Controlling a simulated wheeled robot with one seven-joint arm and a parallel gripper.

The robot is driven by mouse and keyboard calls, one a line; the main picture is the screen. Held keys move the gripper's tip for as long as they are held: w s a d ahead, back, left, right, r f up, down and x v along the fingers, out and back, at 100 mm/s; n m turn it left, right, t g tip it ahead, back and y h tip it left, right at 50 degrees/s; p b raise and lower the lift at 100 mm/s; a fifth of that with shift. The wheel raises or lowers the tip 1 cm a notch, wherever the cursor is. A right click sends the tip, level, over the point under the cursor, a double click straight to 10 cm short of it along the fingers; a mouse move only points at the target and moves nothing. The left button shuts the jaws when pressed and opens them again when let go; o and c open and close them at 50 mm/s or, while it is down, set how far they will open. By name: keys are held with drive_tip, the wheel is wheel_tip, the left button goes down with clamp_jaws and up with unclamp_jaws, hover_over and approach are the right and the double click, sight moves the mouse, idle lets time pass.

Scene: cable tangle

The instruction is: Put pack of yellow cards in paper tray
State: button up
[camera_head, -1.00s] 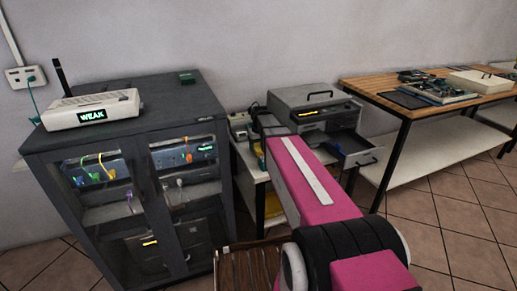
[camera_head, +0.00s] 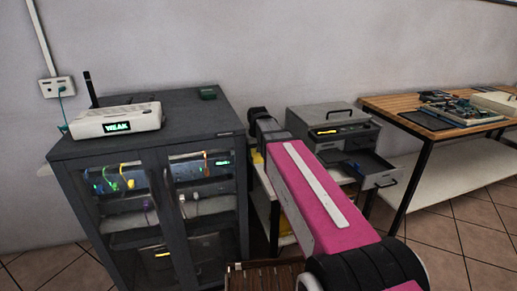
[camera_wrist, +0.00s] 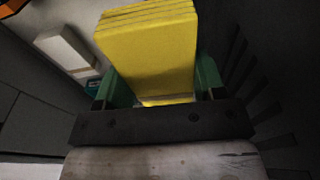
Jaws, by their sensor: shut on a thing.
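The pack of yellow cards (camera_wrist: 150,50) fills the upper middle of the wrist view, with its stacked edges at the top. My gripper (camera_wrist: 160,88) is shut on it, with a green finger on each side. A grey printer-like machine (camera_head: 326,116) sits at centre right with an open drawer that looks like the paper tray (camera_head: 386,177). The tray lies to the right of my arm.
A dark glass-door cabinet (camera_head: 155,160) stands at left with a white router (camera_head: 117,120) on top. A wooden table (camera_head: 375,103) with electronics is at right. A slatted brown object (camera_head: 265,277) is at the bottom.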

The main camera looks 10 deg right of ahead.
drive_tip(key=s+d+r+m, duration=0.2)
drive_tip(key=s+d+r, duration=0.4)
drive_tip(key=d, duration=0.3)
drive_tip(key=shift+s+d, duration=0.15)
drive_tip(key=shift+d, duration=0.2)
drive_tip(key=shift+r, duration=0.1)
